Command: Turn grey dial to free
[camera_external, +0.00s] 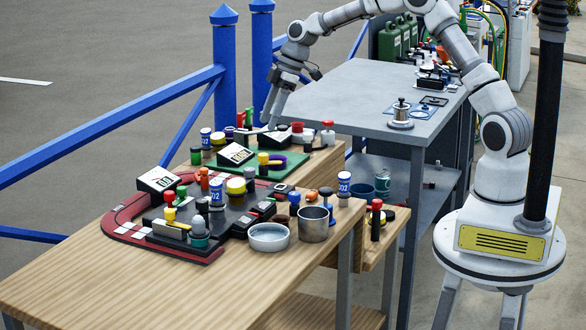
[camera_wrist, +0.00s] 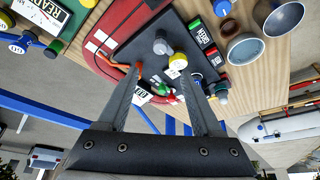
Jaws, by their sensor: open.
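A grey round dial (camera_wrist: 160,45) stands on the dark, red-rimmed panel (camera_wrist: 152,75) in the wrist view, close to a yellow knob (camera_wrist: 181,61). Any marking for "free" is too small to read. In the external view the same kind of panel (camera_external: 128,225) carries several grey knobs (camera_external: 217,190), and I cannot tell which is the dial. My gripper (camera_wrist: 162,62) is open and empty, its fingers spread apart over the panel in the wrist view. In the external view my gripper (camera_external: 270,120) hangs over the rear part of the wooden table, apart from the red-rimmed panel.
A green board (camera_external: 262,165) with a display box and knobs lies behind the panel. A metal cup (camera_external: 314,224) and a shallow bowl (camera_external: 268,237) stand at the panel's right. A grey metal table (camera_external: 375,95) is at the back. The front left wood (camera_external: 100,290) is clear.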

